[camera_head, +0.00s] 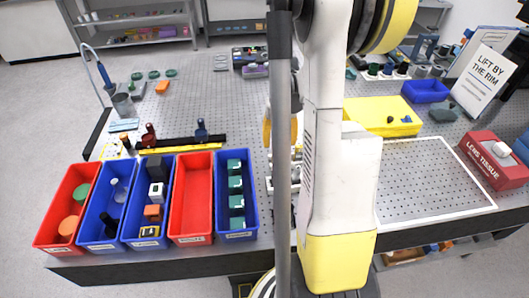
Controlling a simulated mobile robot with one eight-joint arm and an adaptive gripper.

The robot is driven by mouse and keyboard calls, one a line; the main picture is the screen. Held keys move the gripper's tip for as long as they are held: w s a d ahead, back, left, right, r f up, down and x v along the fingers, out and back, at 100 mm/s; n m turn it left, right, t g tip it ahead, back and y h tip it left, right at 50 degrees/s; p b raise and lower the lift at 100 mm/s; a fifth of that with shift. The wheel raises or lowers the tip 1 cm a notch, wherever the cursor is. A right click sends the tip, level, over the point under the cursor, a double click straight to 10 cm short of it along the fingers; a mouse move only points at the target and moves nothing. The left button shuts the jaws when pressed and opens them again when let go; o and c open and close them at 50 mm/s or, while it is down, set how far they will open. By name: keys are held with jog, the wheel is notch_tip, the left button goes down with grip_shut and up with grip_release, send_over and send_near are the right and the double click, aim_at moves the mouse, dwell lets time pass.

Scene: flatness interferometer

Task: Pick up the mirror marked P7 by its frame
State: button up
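I cannot make out a mirror marked P7; no such marking is readable at this size. Green round pieces (154,74) lie in a short row at the back left of the perforated table (215,110). A green disc (81,192) and orange discs (68,226) sit in the left red bin (51,236); I cannot tell whether any of these is a framed mirror. My white and yellow arm fills the centre and hides the middle of the table. My gripper is not visible.
Red and blue bins line the front left; the second red bin (191,200) is empty. A yellow tray (384,116), blue tray (426,91), "LIFT BY THE RIM" sign (484,77) and red lens tissue box (491,158) stand right. The white-outlined area (425,180) is clear.

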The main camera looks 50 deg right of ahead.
aim_at(279, 156)
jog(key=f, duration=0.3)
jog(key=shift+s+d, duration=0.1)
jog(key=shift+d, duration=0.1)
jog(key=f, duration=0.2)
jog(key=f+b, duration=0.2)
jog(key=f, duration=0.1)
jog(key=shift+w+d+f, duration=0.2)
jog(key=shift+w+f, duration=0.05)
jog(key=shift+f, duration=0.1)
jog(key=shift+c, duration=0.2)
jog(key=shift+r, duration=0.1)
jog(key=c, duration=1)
